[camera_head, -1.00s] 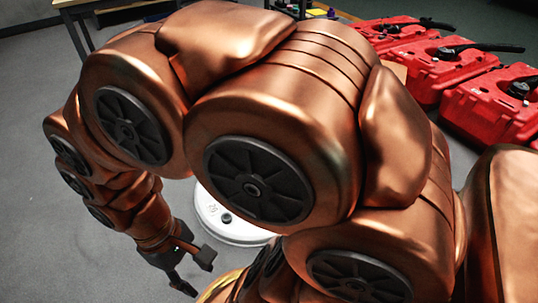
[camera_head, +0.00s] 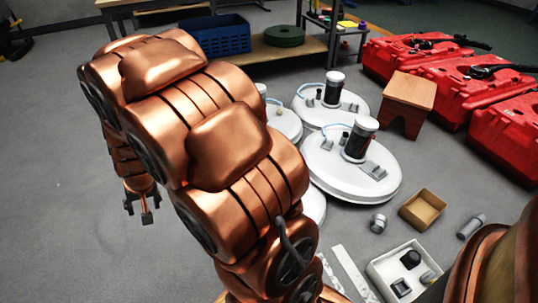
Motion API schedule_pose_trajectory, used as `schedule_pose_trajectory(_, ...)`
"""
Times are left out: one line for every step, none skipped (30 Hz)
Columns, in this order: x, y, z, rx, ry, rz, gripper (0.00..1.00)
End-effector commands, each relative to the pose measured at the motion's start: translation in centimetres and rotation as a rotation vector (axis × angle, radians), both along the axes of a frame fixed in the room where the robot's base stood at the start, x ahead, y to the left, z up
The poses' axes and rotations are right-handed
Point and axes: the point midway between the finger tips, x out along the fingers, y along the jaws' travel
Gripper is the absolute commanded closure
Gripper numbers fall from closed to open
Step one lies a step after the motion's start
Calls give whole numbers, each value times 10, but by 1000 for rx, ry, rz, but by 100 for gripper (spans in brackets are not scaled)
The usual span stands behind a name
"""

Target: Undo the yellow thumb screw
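I cannot make out a yellow thumb screw in this view. Three round white tank tops show right of my arm: a near one (camera_head: 322,178), a far one (camera_head: 306,112) and one partly behind my arm (camera_head: 289,127). The near and far ones each carry a dark upright cylinder with a white cap and grey fittings. Another white rounded edge shows lower down beside my arm. My gripper (camera_head: 139,211) hangs at the left, over bare grey floor and well apart from the tanks. Its fingers look spread, with nothing between them.
Red tanks (camera_head: 468,92) line the right, beside a wooden stool (camera_head: 404,97). A cardboard box (camera_head: 423,210), a white tray (camera_head: 380,276) of small parts and grey cylinders lie on the floor at lower right. A workbench (camera_head: 288,58) stands behind. The left floor is clear.

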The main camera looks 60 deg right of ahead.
Motion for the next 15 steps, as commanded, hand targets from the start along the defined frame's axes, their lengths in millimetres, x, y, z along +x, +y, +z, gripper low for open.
schedule_pose_trajectory(17,-14,-11,-12,-29,-46,43)
schedule_pose_trajectory(28,-22,-15,-20,-50,-73,43)
schedule_pose_trajectory(41,-34,-22,-34,-77,-110,43)
schedule_pose_trajectory(50,-43,-26,-45,-99,-137,43)
schedule_pose_trajectory(60,-52,-30,-56,-121,-164,43)
schedule_pose_trajectory(72,-66,-35,-74,-149,-200,43)
schedule_pose_trajectory(79,-76,-41,-86,-167,-228,43)
schedule_pose_trajectory(87,-87,-44,-102,-190,-256,43)
schedule_pose_trajectory(96,-101,-50,-121,-213,-291,43)
schedule_pose_trajectory(102,-112,-56,-138,-231,-320,43)
schedule_pose_trajectory(107,-123,-61,-153,-247,-347,43)
schedule_pose_trajectory(114,-138,-66,-177,-272,-383,43)
schedule_pose_trajectory(118,-150,-71,-194,-288,-411,43)
schedule_pose_trajectory(121,-161,-77,-214,-304,-437,43)
schedule_pose_trajectory(126,-177,-82,-240,-327,-474,43)
